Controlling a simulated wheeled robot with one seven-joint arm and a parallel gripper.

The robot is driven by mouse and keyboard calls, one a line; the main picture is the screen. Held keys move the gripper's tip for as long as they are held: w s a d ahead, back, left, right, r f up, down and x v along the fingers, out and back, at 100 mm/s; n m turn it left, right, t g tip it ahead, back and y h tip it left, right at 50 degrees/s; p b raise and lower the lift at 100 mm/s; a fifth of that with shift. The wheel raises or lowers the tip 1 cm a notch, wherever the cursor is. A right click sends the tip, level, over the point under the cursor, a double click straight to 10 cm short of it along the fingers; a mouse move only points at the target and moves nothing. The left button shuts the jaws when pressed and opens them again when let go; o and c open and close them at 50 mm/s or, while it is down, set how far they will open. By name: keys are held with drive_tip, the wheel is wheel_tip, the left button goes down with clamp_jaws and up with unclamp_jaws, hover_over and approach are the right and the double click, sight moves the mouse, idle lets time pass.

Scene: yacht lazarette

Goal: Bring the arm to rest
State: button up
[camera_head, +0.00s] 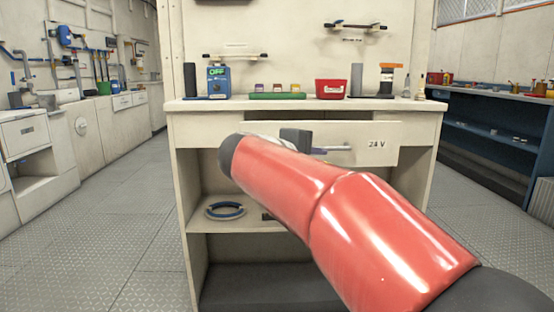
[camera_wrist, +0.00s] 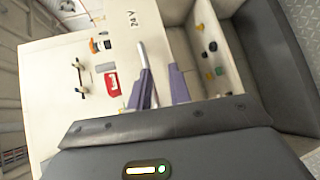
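My red arm link reaches across the middle of the head view and hides most of my gripper there. In the wrist view my gripper (camera_wrist: 159,69) shows two purple fingers with a clear gap between them. They are at the front of a drawer marked 24 V (camera_head: 376,144), close to its silver bar handle (camera_head: 338,148). The handle (camera_wrist: 140,52) runs down beside the left finger, partly behind it; I cannot tell whether they touch. Nothing is visibly held. The drawer is pulled out, and several small items lie inside it (camera_wrist: 212,48).
A blue ring (camera_head: 225,211) lies on the shelf below. Floor is free at left (camera_head: 110,215).

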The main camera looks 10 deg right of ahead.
drive_tip(key=s+d+f+m+g+y+p, duration=0.2)
drive_tip(key=s+d+f+y+p, duration=0.15)
drive_tip(key=s, duration=0.55)
drive_tip(key=s+a+f+m+g+y+p, duration=0.1)
drive_tip(key=s+a+f+m+y+p, duration=0.1)
drive_tip(key=s, duration=0.8)
drive_tip(key=s+a+f+m+g+y+p, duration=0.1)
drive_tip(key=s+f+m+y+p, duration=0.3)
drive_tip(key=s+f, duration=0.4)
drive_tip(key=shift+s+a+m+y, duration=0.45)
drive_tip(key=shift+s+m+y, duration=0.15)
drive_tip(key=shift+s+y, duration=0.3)
